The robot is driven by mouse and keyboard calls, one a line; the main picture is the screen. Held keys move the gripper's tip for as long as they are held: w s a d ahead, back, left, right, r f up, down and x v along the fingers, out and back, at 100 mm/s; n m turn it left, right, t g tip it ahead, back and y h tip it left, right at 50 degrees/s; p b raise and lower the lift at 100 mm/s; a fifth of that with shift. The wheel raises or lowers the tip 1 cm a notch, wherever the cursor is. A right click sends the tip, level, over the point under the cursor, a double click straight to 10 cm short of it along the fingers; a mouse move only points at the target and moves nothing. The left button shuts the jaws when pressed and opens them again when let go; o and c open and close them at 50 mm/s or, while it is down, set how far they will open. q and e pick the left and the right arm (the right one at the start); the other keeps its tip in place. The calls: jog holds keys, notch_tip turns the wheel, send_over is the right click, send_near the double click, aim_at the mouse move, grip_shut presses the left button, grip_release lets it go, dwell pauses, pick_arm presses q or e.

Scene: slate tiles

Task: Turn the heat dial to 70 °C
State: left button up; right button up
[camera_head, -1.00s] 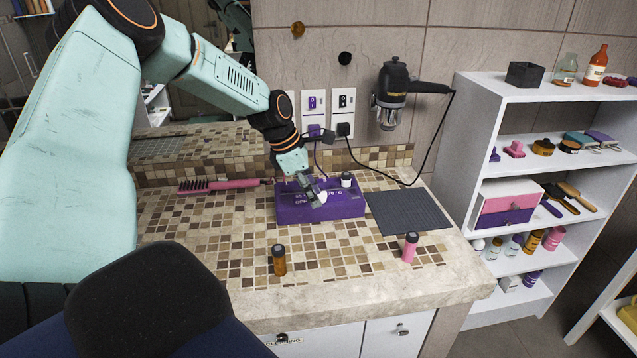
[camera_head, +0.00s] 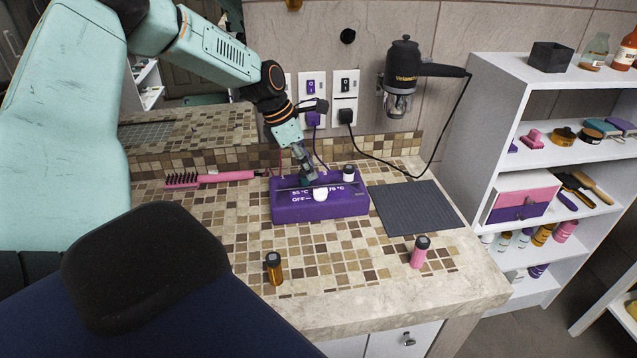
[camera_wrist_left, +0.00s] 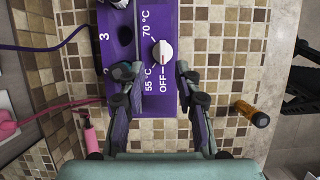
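A purple heater box (camera_head: 290,211) lies on the tiled counter. Its white heat dial (camera_head: 320,194) sits on the front face, with "55 °C" and "OFF" to the left and "70 °C" to the right. The dial also shows in the left wrist view (camera_wrist_left: 162,51), with a small red mark on it; I cannot tell surely which label it points to. My left gripper (camera_head: 309,178) is open and empty, just above and behind the dial. In the left wrist view its fingers (camera_wrist_left: 158,92) stand apart, below the dial in the picture. My right gripper is not in view.
A dark-topped white knob (camera_head: 348,173) stands at the box's back. A pink brush (camera_head: 212,179), an amber bottle (camera_head: 274,268), a pink bottle (camera_head: 420,252) and a dark mat (camera_head: 414,208) lie around it. A hair dryer (camera_head: 402,75) hangs on the wall. Cords run behind.

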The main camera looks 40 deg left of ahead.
aim_at(321, 189)
pick_arm(q)
jog(key=b+x, duration=0.1)
jog(key=x, duration=0.3)
jog(key=b+x, duration=0.1)
jog(key=x, duration=0.1)
jog(key=shift+s+d+b, duration=0.15)
jog(key=shift+d+b, duration=0.15)
jog(key=shift+f, duration=0.35)
jog(key=shift+a+r, duration=0.15)
jog(key=shift+c, duration=0.3)
jog(key=c, duration=0.5)
grip_shut()
